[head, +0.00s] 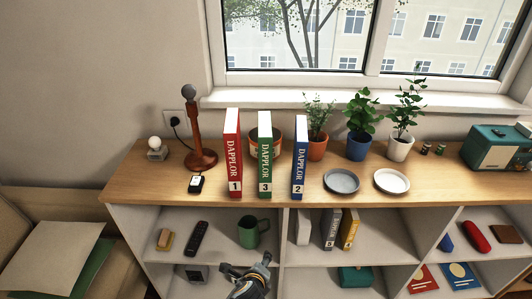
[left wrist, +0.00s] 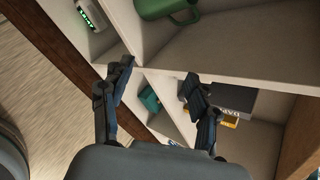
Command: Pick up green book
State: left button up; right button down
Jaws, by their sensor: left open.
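The green book (head: 265,155), marked DAPPLOR 3, stands upright on the wooden top of the shelf unit (head: 440,183). A red book marked 1 (head: 232,155) stands to its left and a blue book marked 2 (head: 299,158) to its right, with gaps between them. My left gripper (head: 250,272) is low in front of the shelves, below the green book and apart from it. In the left wrist view my left gripper (left wrist: 158,82) is open and empty, facing the shelf compartments. The green book is not in that view. My right gripper is not in view.
A brown pot stands behind the green book. A lamp (head: 198,130), potted plants (head: 360,125) and two plates (head: 391,181) share the top. A green mug (head: 250,232) sits in the compartment below; it also shows in the left wrist view (left wrist: 165,8).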

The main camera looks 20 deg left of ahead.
pick_arm(q)
jog(key=w+r+m+t, duration=0.1)
jog(key=w+r, duration=0.1)
jog(key=r, duration=0.4)
jog(key=w+d+r+m+t+y, duration=0.1)
jog(key=r+m, duration=0.1)
jog(key=r, duration=0.5)
jog(key=w+r+m+t, duration=0.1)
jog(key=w+r+m, duration=0.1)
jog(key=r, duration=0.4)
jog(key=shift+w+d+r+t+p, duration=0.25)
jog(key=shift+w+r+t+p, duration=0.05)
jog(key=shift+t+p, duration=0.1)
jog(key=m+t+y, duration=0.3)
jog(key=m, duration=0.1)
send_near(265, 127)
notch_tip(265, 127, down, 2)
jog(key=s, duration=0.2)
jog(key=x, duration=0.2)
jog(key=p+x, duration=0.1)
jog(key=x, duration=0.5)
jog(key=shift+w+r, duration=0.25)
jog(key=shift+r, duration=0.05)
jog(key=shift+d+p+x, duration=0.2)
jog(key=shift+p+x, duration=0.45)
jog(key=shift+x, duration=2)
jog(key=shift+r, duration=0.1)
grip_shut()
jog(key=shift+w+r+t, duration=0.1)
jog(key=shift+t, duration=0.2)
